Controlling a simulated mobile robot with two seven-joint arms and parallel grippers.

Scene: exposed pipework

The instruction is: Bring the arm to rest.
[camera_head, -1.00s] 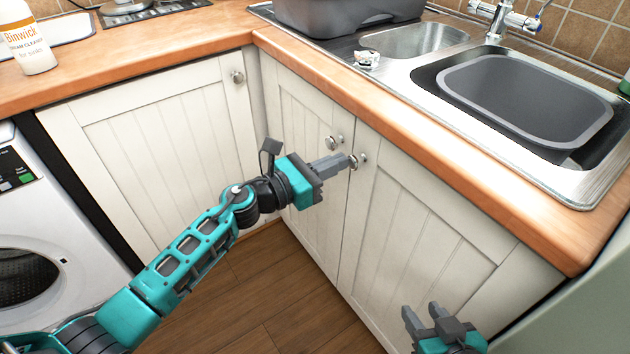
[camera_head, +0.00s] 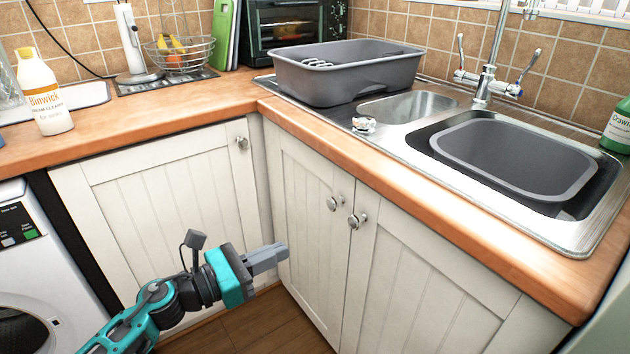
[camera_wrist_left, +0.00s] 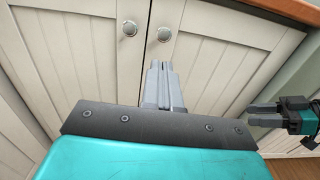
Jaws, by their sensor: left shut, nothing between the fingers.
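My left gripper (camera_head: 283,254) is shut and empty. It hangs in front of the white cupboard doors, low in the head view, left of and below the two round knobs (camera_head: 357,220). The fingers are clear of the knobs. In the left wrist view its fingers (camera_wrist_left: 162,68) lie side by side below the knobs (camera_wrist_left: 164,34). My right gripper (camera_wrist_left: 252,114) shows at the right edge of the left wrist view, its two fingers apart with nothing between them. It is out of the head view. Both sink cupboard doors (camera_head: 310,230) look closed.
The wooden worktop edge (camera_head: 420,215) runs above the doors. The sink (camera_head: 590,235) holds a grey basin (camera_head: 520,150), and a grey dish rack (camera_head: 345,80) stands behind. A washing machine (camera_head: 30,270) is at the left. Floor (camera_head: 270,325) shows below the gripper.

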